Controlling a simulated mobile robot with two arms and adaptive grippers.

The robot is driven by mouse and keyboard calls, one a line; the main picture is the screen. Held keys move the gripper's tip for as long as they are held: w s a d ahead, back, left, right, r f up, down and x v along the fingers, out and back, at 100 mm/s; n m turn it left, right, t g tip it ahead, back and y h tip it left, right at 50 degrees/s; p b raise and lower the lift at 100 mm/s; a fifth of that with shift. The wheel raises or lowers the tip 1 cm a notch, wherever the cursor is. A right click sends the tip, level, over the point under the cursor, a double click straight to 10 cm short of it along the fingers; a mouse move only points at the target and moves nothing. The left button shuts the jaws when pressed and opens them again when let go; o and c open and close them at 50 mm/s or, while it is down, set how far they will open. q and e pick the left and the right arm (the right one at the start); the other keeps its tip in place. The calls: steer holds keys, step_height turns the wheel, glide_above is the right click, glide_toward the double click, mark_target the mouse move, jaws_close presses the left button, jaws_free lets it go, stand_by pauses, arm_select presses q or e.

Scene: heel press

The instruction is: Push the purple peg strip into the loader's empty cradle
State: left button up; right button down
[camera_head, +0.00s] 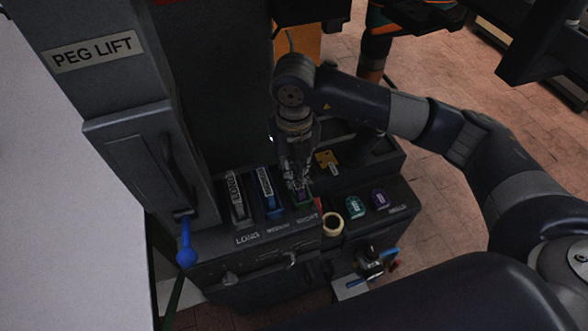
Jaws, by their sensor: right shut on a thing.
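The loader (222,250) has a row of labelled cradles: LONG, MEDIUM and SHORT. A grey strip (236,205) stands in LONG and a blue strip (269,200) in MEDIUM. My right gripper (299,190) points down over the SHORT cradle (307,209), whose edge looks green. It is shut on a small purple piece, the purple peg strip (304,196), at the mouth of that cradle. The fingers hide most of the strip, and I cannot tell how deep it sits. My left gripper is not in view.
The PEG LIFT column (100,55) with a blue-knobbed lever (187,252) stands left of the loader. To the right are a cream ring (333,224), a teal piece (355,207) and a purple piece (380,198). A blue-handled device (371,264) sits lower right. Open floor lies farther right.

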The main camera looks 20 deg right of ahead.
steer(key=shift+s+f, duration=0.15)
steer(key=shift+f, duration=0.1)
steer(key=c, duration=1.5)
jaws_free()
steer(key=o, duration=0.6)
steer(key=shift+c, duration=0.2)
steer(key=shift+r, duration=0.1)
steer(key=shift+r, duration=0.1)
steer(key=shift+r+p, duration=1.95)
steer(key=shift+r, duration=1.55)
